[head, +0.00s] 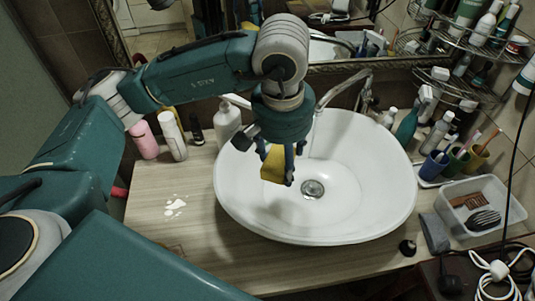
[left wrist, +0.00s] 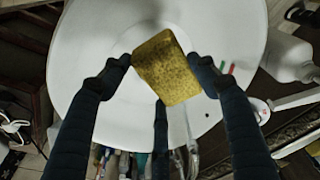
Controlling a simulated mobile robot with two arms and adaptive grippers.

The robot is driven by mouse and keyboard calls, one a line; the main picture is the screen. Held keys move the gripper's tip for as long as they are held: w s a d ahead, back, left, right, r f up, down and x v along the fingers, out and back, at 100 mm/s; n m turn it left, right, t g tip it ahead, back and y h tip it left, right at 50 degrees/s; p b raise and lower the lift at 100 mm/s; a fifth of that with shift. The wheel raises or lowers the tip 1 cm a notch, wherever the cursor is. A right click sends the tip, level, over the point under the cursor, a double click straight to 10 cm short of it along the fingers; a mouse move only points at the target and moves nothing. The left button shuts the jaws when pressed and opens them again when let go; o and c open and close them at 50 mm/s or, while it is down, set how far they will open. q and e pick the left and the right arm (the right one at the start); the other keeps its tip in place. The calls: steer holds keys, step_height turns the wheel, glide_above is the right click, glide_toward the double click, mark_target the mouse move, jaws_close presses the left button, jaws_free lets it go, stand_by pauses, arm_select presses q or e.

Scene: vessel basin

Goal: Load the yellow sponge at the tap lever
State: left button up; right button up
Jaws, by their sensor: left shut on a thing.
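The yellow sponge (head: 272,165) is held in my left gripper (head: 278,172) above the white basin (head: 385,190). In the left wrist view the sponge (left wrist: 166,70) lies between the dark fingers of the left gripper (left wrist: 160,65), tilted, with its broad face showing. The gripper is shut on it. The metal tap (head: 333,91) rises behind the basin, to the right of the gripper, and its spout reaches toward the gripper. The sponge is apart from the tap. I cannot clearly make out the tap lever. My right gripper is not in view.
A white bottle (head: 227,122), a pink bottle (head: 144,140) and other bottles stand left of the basin. Cups (head: 478,157), a clear tray (head: 480,206) and a grey cloth (head: 434,233) stand to the right. The drain (head: 313,188) is clear. The wooden counter (head: 185,235) has free room at front left.

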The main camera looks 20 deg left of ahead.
arm_select(q)
steer(key=w+d+f+n, duration=0.1)
steer(key=w+d+f, duration=0.2)
steer(key=d+f, duration=0.45)
steer(key=w+a+f, duration=0.1)
steer(key=w, duration=0.2)
steer(key=w+a+f+b, duration=0.1)
steer(key=w, duration=0.2)
steer(key=w+a+f, duration=0.1)
steer(key=w, duration=0.3)
steer(key=shift+a+f, duration=0.2)
steer(key=shift+f, duration=0.15)
steer(key=shift+w+a+f+b, duration=0.1)
steer(key=shift+w+a+b, duration=0.05)
steer(key=shift+w+b, duration=0.35)
steer(key=shift+w+a+f+b, duration=0.1)
steer(key=shift+w+b, duration=0.4)
steer(key=shift+w+a+r, duration=0.1)
steer(key=shift+w, duration=0.35)
steer(key=shift+s+d, duration=0.15)
steer(key=shift+s, duration=0.6)
steer(key=shift+s+d, duration=0.15)
steer(key=shift+s, duration=0.6)
steer(key=shift+s+d, duration=0.2)
steer(key=shift+s, duration=0.6)
steer(key=shift+s+d, duration=0.15)
steer(key=shift+s, duration=0.7)
steer(key=shift+s+d, duration=0.2)
steer(key=shift+s, duration=0.6)
